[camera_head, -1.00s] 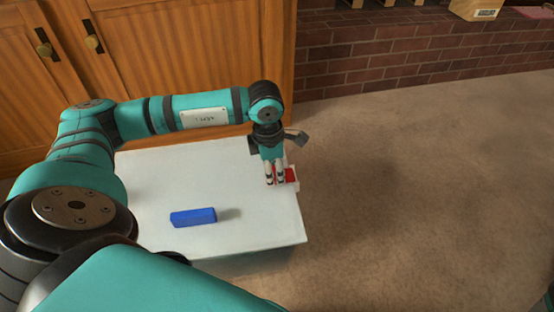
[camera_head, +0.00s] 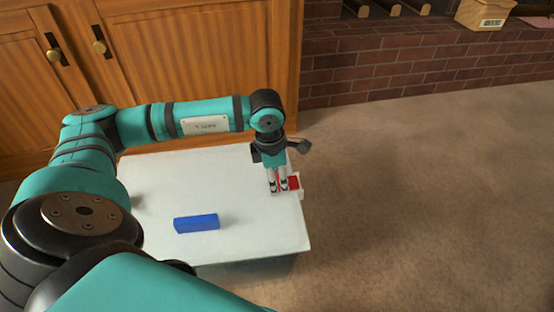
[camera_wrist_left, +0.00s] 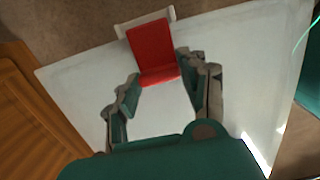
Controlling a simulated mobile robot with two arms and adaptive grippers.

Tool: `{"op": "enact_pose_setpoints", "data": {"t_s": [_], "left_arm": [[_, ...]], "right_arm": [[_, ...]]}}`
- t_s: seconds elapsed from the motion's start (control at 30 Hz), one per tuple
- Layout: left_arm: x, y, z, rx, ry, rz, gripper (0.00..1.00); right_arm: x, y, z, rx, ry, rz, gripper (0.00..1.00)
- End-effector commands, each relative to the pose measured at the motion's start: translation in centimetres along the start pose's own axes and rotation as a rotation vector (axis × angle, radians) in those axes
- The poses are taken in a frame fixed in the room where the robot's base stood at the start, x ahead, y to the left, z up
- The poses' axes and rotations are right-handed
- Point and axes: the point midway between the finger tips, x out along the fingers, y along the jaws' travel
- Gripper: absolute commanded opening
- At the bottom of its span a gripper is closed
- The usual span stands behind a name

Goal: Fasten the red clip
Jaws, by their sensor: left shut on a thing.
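The red clip (camera_head: 294,183) sits in a white holder (camera_head: 299,193) at the right edge of the white table. In the left wrist view the clip (camera_wrist_left: 151,46) shows as a red piece with a crease across it, its far end against the white holder (camera_wrist_left: 120,30). My left gripper (camera_head: 278,186) points down at the clip and is shut on it. In the left wrist view its fingers (camera_wrist_left: 158,70) flank the clip's near end. The fingers hide part of the clip in the head view. My right gripper is not in view.
A blue block (camera_head: 196,223) lies on the white table (camera_head: 250,225), left of and nearer than the clip. Wooden cabinet doors (camera_head: 200,60) and a brick ledge (camera_head: 400,70) stand behind. Carpet (camera_head: 420,190) to the right is clear.

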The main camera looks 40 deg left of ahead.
Motion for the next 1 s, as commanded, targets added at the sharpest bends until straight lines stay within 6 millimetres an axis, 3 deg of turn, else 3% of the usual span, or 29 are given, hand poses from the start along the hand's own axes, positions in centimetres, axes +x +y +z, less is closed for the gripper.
{"op": "enact_pose_setpoints", "data": {"t_s": [0.3, 0.33, 0.5, 0.83, 1.0], "left_arm": [[0.5, -0.2, -0.3, 0.0, 0.012, -0.007, 0.11], [0.5, -0.2, -0.3, 0.0, 0.013, -0.007, 0.44], [0.3, -0.2, -0.2, 0.0, 0.009, -0.005, 0.66], [-0.2, 0.0, -0.1, 0.0, 0.003, -0.001, 0.66], [-2.7, 0.0, 0.0, 0.0, 0.0, 0.001, 0.66]], "right_arm": [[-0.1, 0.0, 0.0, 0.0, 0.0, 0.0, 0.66], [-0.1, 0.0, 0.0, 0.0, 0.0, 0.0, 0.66], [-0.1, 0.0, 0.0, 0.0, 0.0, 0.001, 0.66], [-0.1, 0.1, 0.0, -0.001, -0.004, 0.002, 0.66], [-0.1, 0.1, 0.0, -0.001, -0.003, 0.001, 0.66]]}}
